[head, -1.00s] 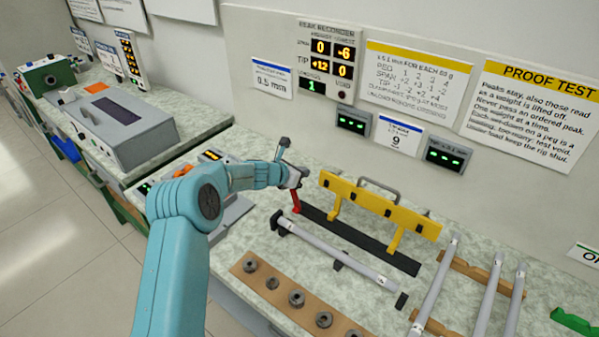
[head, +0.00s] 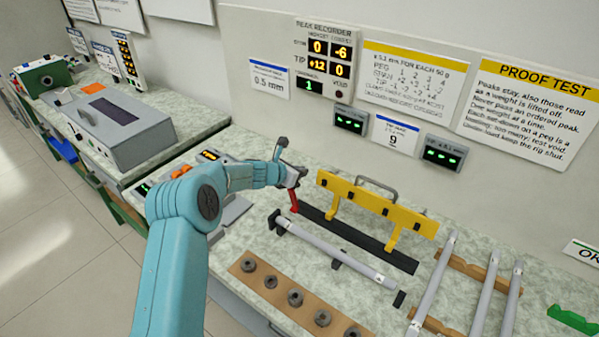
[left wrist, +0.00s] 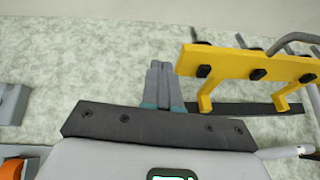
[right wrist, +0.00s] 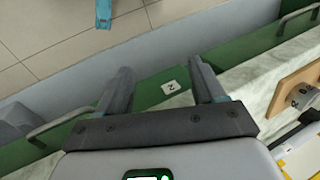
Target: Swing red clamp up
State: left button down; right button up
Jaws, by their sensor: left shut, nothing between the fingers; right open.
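The red clamp (head: 293,200) is a short red lever, standing upright at the left end of the black base strip (head: 345,232) of the yellow rig. My left gripper (head: 297,178) is right at its top in the head view; I cannot tell whether they touch. In the left wrist view the left gripper's fingers (left wrist: 161,72) are shut together with nothing between them, and the red clamp does not show there. The yellow bar (head: 375,207) stands to the right of this gripper. My right gripper (right wrist: 161,68) is open and empty in the right wrist view.
A grey rod (head: 335,250) lies in front of the rig. Several ring weights (head: 295,298) sit on a brown strip nearer the front edge. More rods (head: 487,290) rest on wooden supports at the right. The wall with displays closes off the back.

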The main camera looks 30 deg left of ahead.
pick_arm(q)
jog(key=shift+s+a+r, duration=0.1)
jog(key=shift+s, duration=0.05)
dwell(0.3)
jog(key=shift+r+p, duration=0.7)
jog(key=shift+r, duration=0.05)
notch_tip(320, 180, up, 10)
jog(key=s+p, duration=0.2)
jog(key=p, duration=0.2)
jog(key=shift+a, duration=0.45)
jog(key=shift+f, duration=0.25)
